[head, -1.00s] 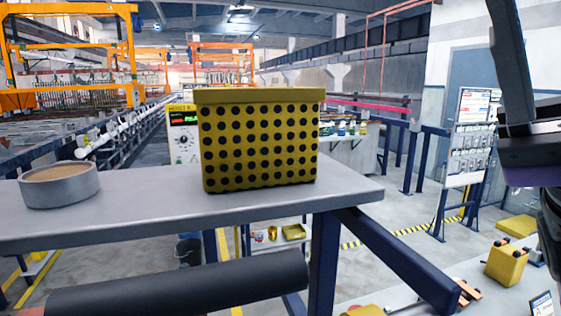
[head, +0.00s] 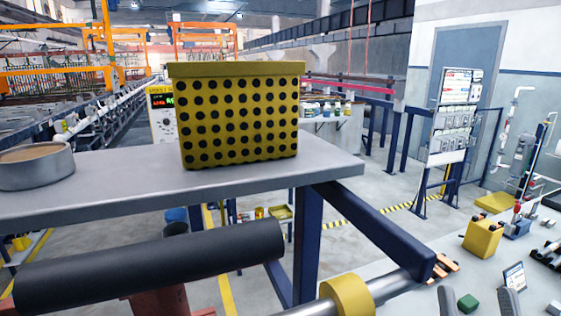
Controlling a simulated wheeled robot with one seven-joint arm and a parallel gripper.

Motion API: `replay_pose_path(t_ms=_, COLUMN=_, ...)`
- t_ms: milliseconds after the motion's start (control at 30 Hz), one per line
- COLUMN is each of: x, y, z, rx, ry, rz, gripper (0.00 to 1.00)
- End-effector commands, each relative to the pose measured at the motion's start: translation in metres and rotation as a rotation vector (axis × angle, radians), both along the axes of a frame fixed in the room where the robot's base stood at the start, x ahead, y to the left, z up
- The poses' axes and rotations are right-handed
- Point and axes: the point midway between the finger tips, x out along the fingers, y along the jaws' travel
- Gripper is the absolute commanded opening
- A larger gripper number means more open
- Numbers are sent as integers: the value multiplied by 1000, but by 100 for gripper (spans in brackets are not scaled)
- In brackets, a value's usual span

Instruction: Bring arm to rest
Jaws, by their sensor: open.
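My gripper (head: 478,301) shows only as two dark grey fingertips at the bottom edge, right of centre. They stand apart, so it is open. A small green block (head: 467,303) appears between the tips in the picture; whether it is between them or lies beyond on the light surface cannot be told. Nothing is seen gripped. The rest of my arm is out of view.
A yellow perforated basket (head: 240,118) stands on a grey table (head: 110,182), with a round grey dish (head: 62,172) to its left. A black roller (head: 150,267) and a steel bar with a yellow collar (head: 347,294) lie in front. A yellow box (head: 482,238) stands at right.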

Motion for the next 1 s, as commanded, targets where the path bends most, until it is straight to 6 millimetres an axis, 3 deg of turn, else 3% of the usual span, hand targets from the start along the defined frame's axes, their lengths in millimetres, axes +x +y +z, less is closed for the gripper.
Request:
replay_pose_path(t_ms=33, x=-8, y=3, z=-23, rx=30, ry=69, rz=12, gripper=56)
replay_pose_path(t_ms=200, x=-38, y=11, z=-87, rx=106, ry=272, rz=45, gripper=56)
replay_pose_path(t_ms=500, x=-118, y=27, z=-178, rx=165, ry=614, rz=92, gripper=56)
replay_pose_path(t_ms=800, x=-205, y=38, z=-231, rx=136, ry=893, rz=144, gripper=56)
replay_pose_path(t_ms=1000, x=-230, y=44, z=-244, rx=123, ry=971, rz=175, gripper=56)
